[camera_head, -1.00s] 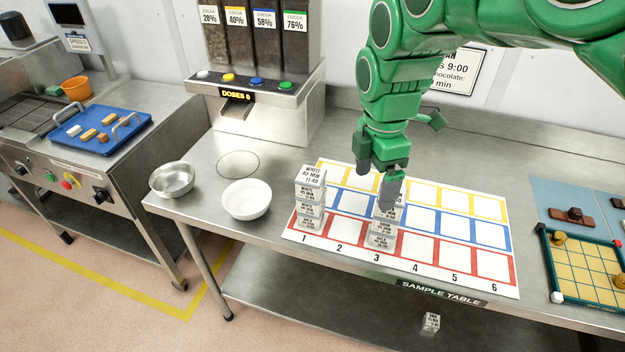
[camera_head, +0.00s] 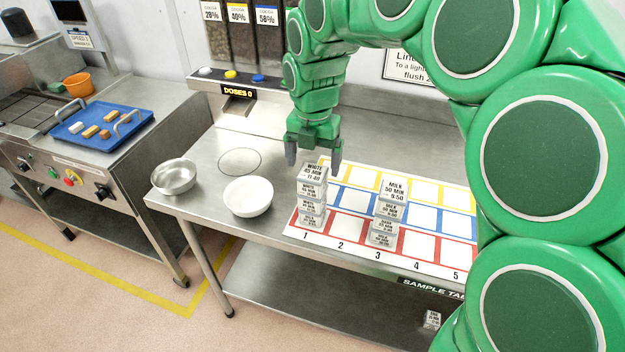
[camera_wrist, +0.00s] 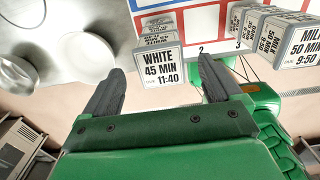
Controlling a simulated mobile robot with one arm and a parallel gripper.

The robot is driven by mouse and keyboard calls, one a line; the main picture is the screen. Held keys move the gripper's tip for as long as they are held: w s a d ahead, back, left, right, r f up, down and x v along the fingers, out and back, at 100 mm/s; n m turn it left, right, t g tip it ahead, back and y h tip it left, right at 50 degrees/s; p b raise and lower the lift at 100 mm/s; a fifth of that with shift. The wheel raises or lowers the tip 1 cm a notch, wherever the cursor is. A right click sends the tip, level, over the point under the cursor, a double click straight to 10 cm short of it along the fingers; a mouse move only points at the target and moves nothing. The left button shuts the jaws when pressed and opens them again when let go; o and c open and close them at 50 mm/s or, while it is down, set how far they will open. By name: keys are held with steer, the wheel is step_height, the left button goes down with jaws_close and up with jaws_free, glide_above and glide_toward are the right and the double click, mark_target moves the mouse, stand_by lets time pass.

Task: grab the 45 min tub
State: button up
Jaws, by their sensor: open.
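The 45 min tub (camera_head: 313,173) is a small pale tub with a label reading WHITE 45 MIN 11:40. It sits on top of a stack of tubs at column 1 of the sample mat (camera_head: 421,262). In the wrist view the 45 min tub (camera_wrist: 158,66) shows between and beyond my fingertips. My gripper (camera_head: 313,160) is open and empty, its fingers just above and behind the stack in the head view; the wrist view also shows my gripper (camera_wrist: 160,72). I cannot tell any contact.
A second stack, topped by a MILK 50 MIN tub (camera_head: 393,188), stands at column 3. A white bowl (camera_head: 248,197) and a steel bowl (camera_head: 174,177) stand left of the stack. A cocoa dispenser (camera_head: 240,90) stands behind. One tub (camera_head: 432,319) lies on the lower shelf.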

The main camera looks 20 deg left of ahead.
mark_target(313, 172)
steer(key=shift+s+f, duration=0.15)
steer(key=shift+f, duration=2.45)
steer(key=c, duration=1.1)
steer(key=shift+r, duration=0.5)
steer(key=s+d+r, duration=0.8)
steer(key=s+r, duration=0.4)
steer(key=shift+w+a+r, duration=0.1)
steer(key=shift+r, duration=1.7)
steer(key=shift+w+r, duration=0.1)
steer(key=shift+r, duration=1.65)
